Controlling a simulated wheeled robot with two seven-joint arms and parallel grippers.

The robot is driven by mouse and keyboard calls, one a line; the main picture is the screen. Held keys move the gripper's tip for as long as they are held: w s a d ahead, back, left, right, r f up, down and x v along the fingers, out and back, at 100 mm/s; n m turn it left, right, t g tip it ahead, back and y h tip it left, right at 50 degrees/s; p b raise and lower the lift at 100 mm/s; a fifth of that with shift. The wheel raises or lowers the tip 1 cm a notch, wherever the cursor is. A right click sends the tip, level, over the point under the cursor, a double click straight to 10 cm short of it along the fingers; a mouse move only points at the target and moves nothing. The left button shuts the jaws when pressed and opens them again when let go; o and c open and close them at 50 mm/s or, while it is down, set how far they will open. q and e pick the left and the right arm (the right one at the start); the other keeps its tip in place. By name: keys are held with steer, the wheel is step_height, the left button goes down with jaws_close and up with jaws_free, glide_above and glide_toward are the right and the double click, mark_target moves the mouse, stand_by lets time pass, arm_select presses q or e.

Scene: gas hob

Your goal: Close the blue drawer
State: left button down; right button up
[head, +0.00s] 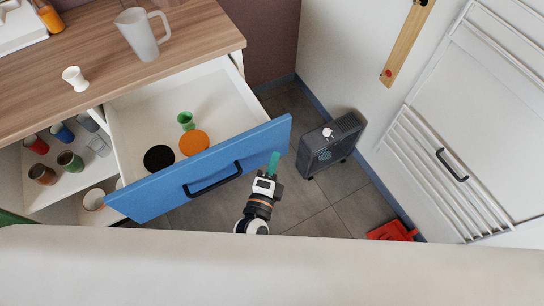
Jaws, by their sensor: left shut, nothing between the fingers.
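The blue drawer (160,190) stands pulled out from under the wooden counter, with its white inside showing. Its blue front has a black bar handle (213,181). Inside lie a black disc (158,158), an orange disc (194,143) and a small green cup (186,121). My left gripper (274,163) is in front of the right part of the drawer front, with its green fingertips together and nothing held. I cannot tell whether the fingertips touch the blue front. My right gripper does not show.
A wooden counter (100,60) holds a grey jug (142,32) and a white cup (75,78). Open shelves with several cups are left of the drawer. A dark heater (330,145) stands on the tiled floor to the right, near a red dustpan (392,231).

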arm_select(q)
steer(key=shift+w+a, duration=0.3)
steer(key=shift+w, duration=0.15)
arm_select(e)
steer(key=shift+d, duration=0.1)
